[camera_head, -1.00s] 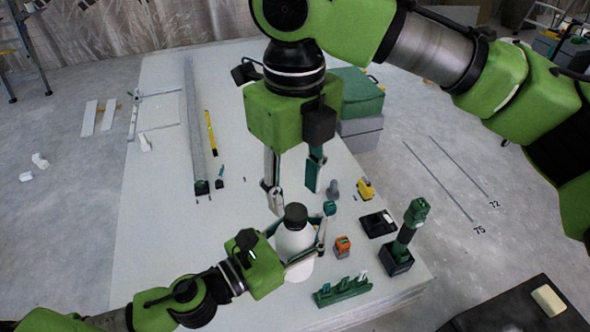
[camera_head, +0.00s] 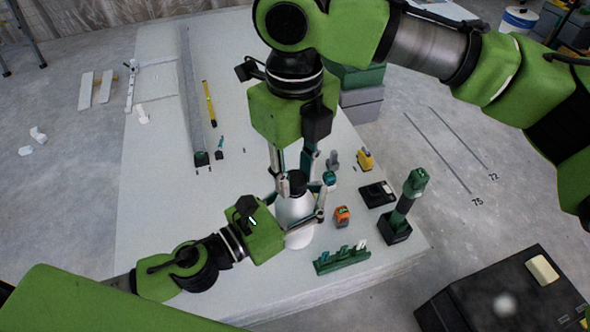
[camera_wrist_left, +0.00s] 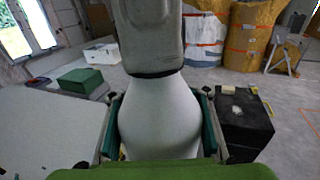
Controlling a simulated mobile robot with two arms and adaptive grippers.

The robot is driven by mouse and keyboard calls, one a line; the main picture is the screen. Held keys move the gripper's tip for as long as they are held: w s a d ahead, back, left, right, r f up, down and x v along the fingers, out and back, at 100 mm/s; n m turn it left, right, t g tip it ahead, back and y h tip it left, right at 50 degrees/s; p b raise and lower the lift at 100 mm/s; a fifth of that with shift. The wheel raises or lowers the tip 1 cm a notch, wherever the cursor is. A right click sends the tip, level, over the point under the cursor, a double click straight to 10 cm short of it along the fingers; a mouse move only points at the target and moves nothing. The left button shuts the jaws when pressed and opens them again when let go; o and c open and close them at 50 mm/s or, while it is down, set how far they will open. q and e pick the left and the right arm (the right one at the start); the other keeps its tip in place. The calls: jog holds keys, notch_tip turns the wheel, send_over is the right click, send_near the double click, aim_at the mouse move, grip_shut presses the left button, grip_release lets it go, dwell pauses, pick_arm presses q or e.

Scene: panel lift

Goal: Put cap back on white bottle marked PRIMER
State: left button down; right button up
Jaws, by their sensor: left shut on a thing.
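The white bottle (camera_head: 293,213) stands upright near the front of the table; no PRIMER marking is readable. My left gripper (camera_head: 300,226) is shut around its body, and the bottle's white shoulder (camera_wrist_left: 160,110) fills the middle of the left wrist view. The black cap (camera_head: 297,182) is at the bottle's top, between the fingers of my right gripper (camera_head: 296,183), which comes down from above. In the left wrist view a grey right finger (camera_wrist_left: 150,35) hides most of the cap; only a dark rim shows. Whether the right fingers press on the cap is unclear.
Right of the bottle are an orange-and-dark block (camera_head: 342,216), a black tray (camera_head: 377,194), a tall green-and-black tool (camera_head: 403,208) and a green rack (camera_head: 342,260). A yellow item (camera_head: 364,158) lies farther back. A long grey rail (camera_head: 192,100) lies left; the table's left-middle is largely clear.

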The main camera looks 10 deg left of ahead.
jog(key=m, duration=1.2)
grip_shut()
jog(key=m, duration=0.5)
jog(key=shift+m, duration=0.4)
jog(key=m, duration=0.5)
jog(key=shift+f+m, duration=0.1)
jog(key=shift+m, duration=0.2)
jog(key=m, duration=0.5)
jog(key=shift+m, duration=0.4)
jog(key=m, duration=0.5)
jog(key=shift+m, duration=0.4)
jog(key=m, duration=0.5)
jog(key=shift+m, duration=0.4)
jog(key=m, duration=0.3)
jog(key=shift+m, duration=0.4)
jog(key=m, duration=0.4)
jog(key=shift+w, duration=0.1)
jog(key=o, duration=1.2)
grip_release()
